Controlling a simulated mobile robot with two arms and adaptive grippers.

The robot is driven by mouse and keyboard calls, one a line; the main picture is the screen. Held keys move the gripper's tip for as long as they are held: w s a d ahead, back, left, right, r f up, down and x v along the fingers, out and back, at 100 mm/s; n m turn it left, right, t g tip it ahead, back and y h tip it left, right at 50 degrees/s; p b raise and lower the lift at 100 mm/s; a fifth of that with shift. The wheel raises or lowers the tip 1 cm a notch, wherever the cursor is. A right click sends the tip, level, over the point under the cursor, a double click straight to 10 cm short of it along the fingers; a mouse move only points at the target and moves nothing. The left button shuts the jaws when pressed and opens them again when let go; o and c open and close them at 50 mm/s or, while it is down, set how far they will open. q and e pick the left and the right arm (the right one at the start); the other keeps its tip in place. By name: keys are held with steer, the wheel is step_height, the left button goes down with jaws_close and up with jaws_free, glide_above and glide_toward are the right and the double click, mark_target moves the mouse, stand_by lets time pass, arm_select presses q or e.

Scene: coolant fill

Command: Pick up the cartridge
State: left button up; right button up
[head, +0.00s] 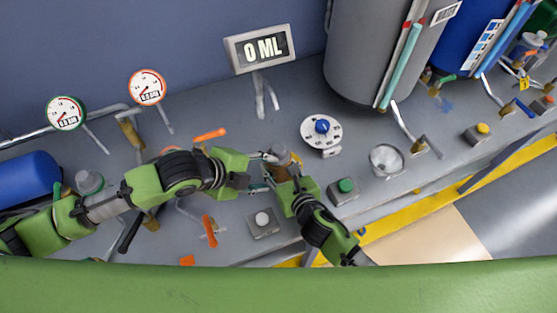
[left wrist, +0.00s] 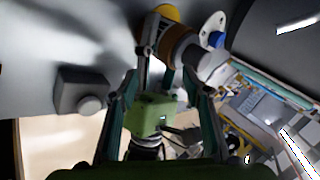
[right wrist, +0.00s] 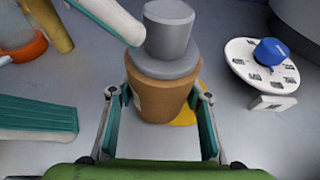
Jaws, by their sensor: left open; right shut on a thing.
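The cartridge (head: 281,158) is a brown cylinder with a grey stepped top. My right gripper (head: 283,177) is shut around its brown body. In the right wrist view the cartridge (right wrist: 165,95) looks upright between the fingers (right wrist: 165,100); I cannot tell whether it clears the bench. My left gripper (head: 266,172) is open beside it on the left. In the right wrist view one left finger (right wrist: 108,18) reaches close to the grey top; contact is unclear. The left wrist view shows the cartridge (left wrist: 183,50) just beyond the open left fingers (left wrist: 165,65). A yellow patch (right wrist: 187,116) shows behind the cartridge.
A white dial with a blue knob (head: 321,128) stands right of the cartridge. A green-button box (head: 343,190) and a white-button box (head: 263,222) are nearby in front. A metal funnel (head: 386,160) is farther right. A 0 ML display (head: 261,48) and a grey tank (head: 368,50) stand behind.

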arm_select(q)
steer(key=s+d+m+t, duration=0.1)
steer(key=m, duration=0.3)
steer(key=m+t+y, duration=0.2)
steer(key=m+t, duration=0.4)
steer(key=m, duration=0.6)
glide_toward(277, 153)
steer(key=x, duration=1.1)
steer(key=shift+w+f, duration=0.1)
steer(key=shift+w, duration=0.25)
jaws_close()
